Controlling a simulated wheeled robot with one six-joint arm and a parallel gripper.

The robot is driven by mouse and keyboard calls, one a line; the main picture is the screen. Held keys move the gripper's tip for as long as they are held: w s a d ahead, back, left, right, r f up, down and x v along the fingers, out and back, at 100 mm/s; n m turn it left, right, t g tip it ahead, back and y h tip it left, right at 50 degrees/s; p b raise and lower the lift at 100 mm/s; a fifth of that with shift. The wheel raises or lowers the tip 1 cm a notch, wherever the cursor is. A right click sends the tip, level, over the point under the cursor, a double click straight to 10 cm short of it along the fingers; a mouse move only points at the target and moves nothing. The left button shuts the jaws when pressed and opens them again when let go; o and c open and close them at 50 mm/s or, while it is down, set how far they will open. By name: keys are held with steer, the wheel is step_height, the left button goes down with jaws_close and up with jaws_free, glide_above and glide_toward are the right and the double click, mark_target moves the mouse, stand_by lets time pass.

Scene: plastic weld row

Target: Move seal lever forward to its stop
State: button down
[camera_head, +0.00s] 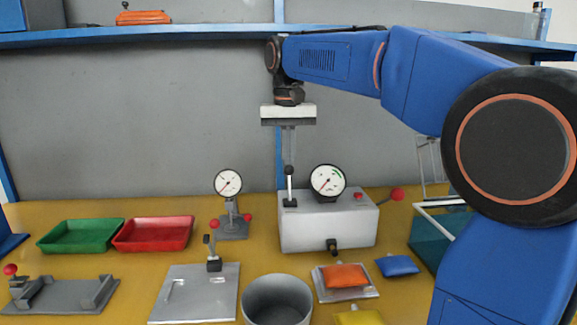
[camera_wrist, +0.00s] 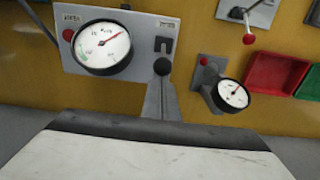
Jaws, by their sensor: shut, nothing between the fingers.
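A grey sealing machine (camera_head: 328,226) stands on the yellow bench, with a round white dial on its top. A short lever with a black knob (camera_head: 289,171) rises upright at the left end of its top; I take it to be the seal lever. My gripper (camera_head: 289,156) points down right above this knob, fingers shut and empty. In the wrist view the fingers (camera_wrist: 161,92) reach the black knob (camera_wrist: 162,66), beside a dark slot in the panel. I cannot tell whether fingertips and knob touch. The dial (camera_wrist: 101,47) also shows there.
A red-ball handle (camera_head: 397,194) sticks out at the machine's right. A small dial gauge on a stand (camera_head: 228,183) is left of the machine. Green (camera_head: 80,236) and red (camera_head: 152,234) trays lie further left. A grey cup (camera_head: 277,300) and an orange pouch (camera_head: 345,276) stand in front.

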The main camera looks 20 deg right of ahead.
mark_target(289, 166)
steer(key=shift+s+a, duration=0.1)
steer(key=shift+s, duration=0.5)
stand_by(0.4)
steer(key=shift+s, duration=0.2)
steer(key=shift+s+a, duration=0.1)
steer(key=shift+s, duration=0.35)
stand_by(0.4)
steer(key=shift+s+a+f, duration=0.1)
steer(key=shift+s, duration=0.15)
steer(key=shift+s+f, duration=0.1)
steer(key=shift+s, duration=0.1)
stand_by(0.3)
steer(key=shift+w, duration=0.15)
